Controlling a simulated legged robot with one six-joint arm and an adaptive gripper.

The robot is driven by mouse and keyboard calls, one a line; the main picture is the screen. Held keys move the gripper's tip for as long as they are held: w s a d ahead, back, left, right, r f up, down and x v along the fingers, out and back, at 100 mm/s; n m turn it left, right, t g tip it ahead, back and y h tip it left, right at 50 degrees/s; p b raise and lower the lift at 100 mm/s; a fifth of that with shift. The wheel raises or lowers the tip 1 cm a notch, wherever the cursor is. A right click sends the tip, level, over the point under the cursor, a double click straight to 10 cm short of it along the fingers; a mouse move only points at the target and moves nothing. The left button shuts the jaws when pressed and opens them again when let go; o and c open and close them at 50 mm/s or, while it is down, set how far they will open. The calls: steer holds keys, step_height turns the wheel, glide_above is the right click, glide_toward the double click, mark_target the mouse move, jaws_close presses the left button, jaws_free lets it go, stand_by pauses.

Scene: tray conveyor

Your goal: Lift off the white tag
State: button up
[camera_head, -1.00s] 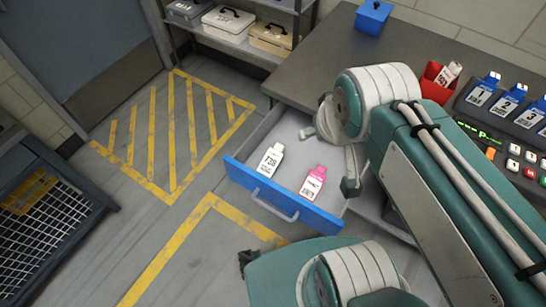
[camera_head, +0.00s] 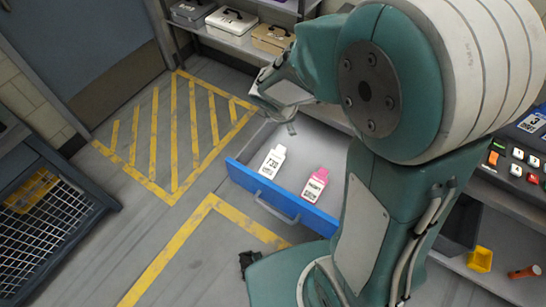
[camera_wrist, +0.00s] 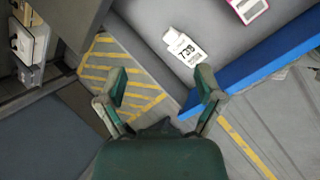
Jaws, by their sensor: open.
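The white tag (camera_head: 272,161) lies in the open drawer (camera_head: 313,216), left of a pink tag (camera_head: 315,185). It has a dark printed code. In the wrist view the white tag (camera_wrist: 184,46) lies on the drawer floor, above and apart from my gripper's fingers, and the pink tag (camera_wrist: 248,8) is cut by the top edge. My gripper (camera_wrist: 162,92) is open with nothing between its fingers. In the head view my gripper (camera_head: 275,105) is near the back left of the drawer, partly hidden by my arm.
The drawer's blue front (camera_wrist: 262,68) stands up as an edge beside the tags. Shelves with cash boxes (camera_head: 232,20) stand at the back. A mesh cage (camera_head: 48,225) is at the left. Striped floor is clear.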

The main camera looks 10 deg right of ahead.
mark_target(278, 152)
steer(key=w+a+f+n, duration=0.1)
steer(key=f+n, duration=0.2)
steer(key=f, duration=0.3)
steer(key=w+a+f+n, duration=0.1)
steer(key=f+n, duration=0.2)
steer(key=f, duration=0.3)
steer(key=w+a+f+n, duration=0.1)
steer(key=f+n, duration=0.2)
steer(key=f, duration=0.4)
steer(key=shift+w+a+f+g, duration=0.1)
steer(key=shift+w+g, duration=0.3)
steer(key=shift+d+x, duration=0.2)
steer(key=shift+x, duration=2.55)
steer(key=c, duration=0.8)
